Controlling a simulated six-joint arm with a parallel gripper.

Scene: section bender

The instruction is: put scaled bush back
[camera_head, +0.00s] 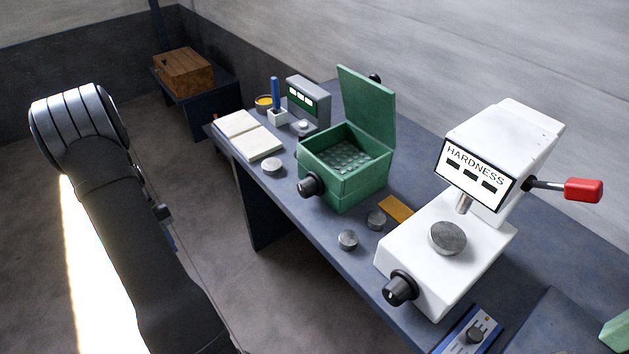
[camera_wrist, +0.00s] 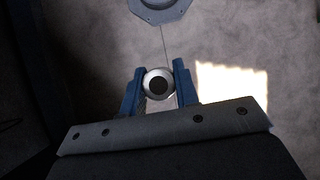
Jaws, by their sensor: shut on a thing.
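My gripper (camera_wrist: 158,77) has two blue fingers, which are closed on a round silvery bush (camera_wrist: 158,73) with a dark round middle. The bush sits between the fingers near their tips, with bare floor beyond and below it in the wrist view. In the head view my arm stands at the left, away from the bench, and the bush cannot be made out there. Which place on the bench belongs to the bush cannot be told from these frames.
The bench (camera_head: 268,203) holds a green box (camera_head: 345,186) with its lid up, a white hardness tester (camera_head: 447,255) with a red-tipped lever, an open book (camera_head: 248,135), a grey display unit (camera_head: 308,102) and small grey discs (camera_head: 348,240). A wooden crate (camera_head: 184,72) stands behind.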

